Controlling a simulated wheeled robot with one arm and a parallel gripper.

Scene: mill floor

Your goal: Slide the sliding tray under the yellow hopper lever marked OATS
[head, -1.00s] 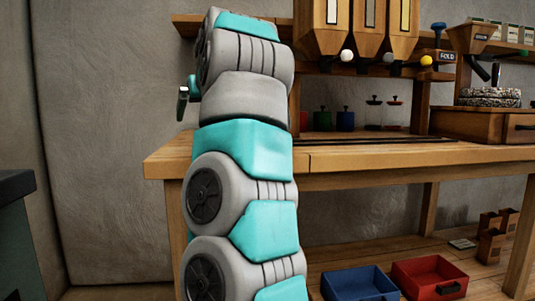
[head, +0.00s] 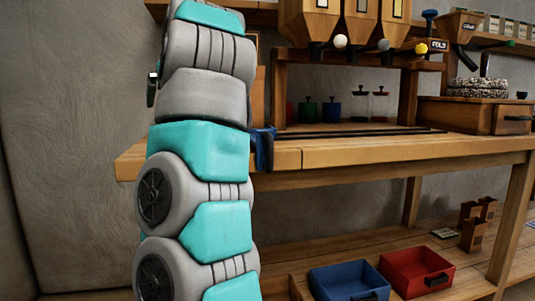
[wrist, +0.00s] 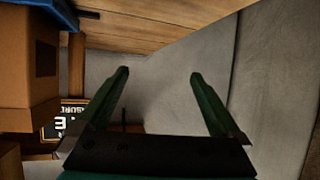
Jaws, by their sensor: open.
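The yellow lever knob (head: 421,47) is under the rightmost of the wooden hoppers (head: 400,20) at the upper right of the head view. Its OATS mark is not readable. Dark rails (head: 350,133) run along the bench below the hoppers. A blue object (head: 262,150), possibly the sliding tray, shows just right of my arm at the bench's front edge, partly hidden by it. A blue piece (wrist: 35,14) also shows at the wrist view's upper left. My gripper (wrist: 157,75) is open, with nothing between its fingers, apart from these things.
White (head: 340,41) and grey (head: 383,45) knobs sit left of the yellow one. The wooden bench (head: 400,152) spans the right side. A blue bin (head: 348,281) and a red bin (head: 416,271) rest on the lower shelf. A millstone (head: 477,88) sits at right.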

